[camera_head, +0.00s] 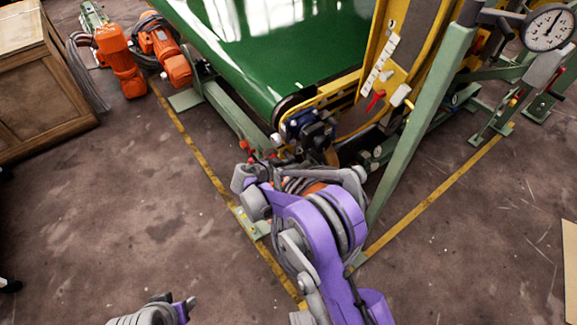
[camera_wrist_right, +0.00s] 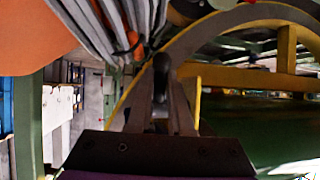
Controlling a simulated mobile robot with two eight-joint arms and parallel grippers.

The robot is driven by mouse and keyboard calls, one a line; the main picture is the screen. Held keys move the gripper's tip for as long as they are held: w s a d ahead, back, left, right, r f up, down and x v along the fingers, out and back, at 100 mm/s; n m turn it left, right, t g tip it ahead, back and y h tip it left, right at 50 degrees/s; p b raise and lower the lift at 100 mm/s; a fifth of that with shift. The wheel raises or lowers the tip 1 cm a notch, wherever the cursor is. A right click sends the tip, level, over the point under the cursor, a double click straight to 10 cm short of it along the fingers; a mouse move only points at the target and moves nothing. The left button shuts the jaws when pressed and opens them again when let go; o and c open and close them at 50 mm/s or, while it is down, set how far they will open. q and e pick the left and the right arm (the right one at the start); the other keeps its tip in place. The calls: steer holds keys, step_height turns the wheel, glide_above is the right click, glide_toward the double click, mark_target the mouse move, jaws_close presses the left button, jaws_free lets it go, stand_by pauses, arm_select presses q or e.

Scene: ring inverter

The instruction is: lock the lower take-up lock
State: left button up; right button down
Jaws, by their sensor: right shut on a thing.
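In the right wrist view my right gripper (camera_wrist_right: 160,88) is shut on a dark, rounded handle (camera_wrist_right: 161,70), which stands upright between its two fingers. I cannot tell for sure that this handle belongs to the lower take-up lock. In the head view my purple right arm reaches to the end of the green conveyor belt (camera_head: 285,40), and its fingertips are hidden there. Small red knobs (camera_head: 276,139) show beside the dark hardware under the belt's end. My left gripper (camera_head: 188,303) is partly in view at the bottom left, away from the machine. Its jaws are unclear.
A yellow curved guard (camera_head: 405,60) with a red lever (camera_head: 375,100) stands right of the belt. A green post (camera_head: 425,120) and a dial gauge (camera_head: 548,27) are farther right. Orange motors (camera_head: 120,62) and a wooden crate (camera_head: 35,95) stand at left. The front floor is clear.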

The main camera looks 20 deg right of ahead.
steer(key=shift+d+f+t+h+b, duration=0.2)
steer(key=shift+t+h+b, duration=0.15)
steer(key=shift+h, duration=0.35)
steer(key=shift+r, duration=0.15)
steer(key=c, duration=1.1)
jaws_free()
steer(key=p+v, duration=0.1)
steer(key=v, duration=0.9)
steer(key=shift+s+a+p, duration=0.15)
steer(key=shift+a+p, duration=0.2)
steer(key=shift+r, duration=0.1)
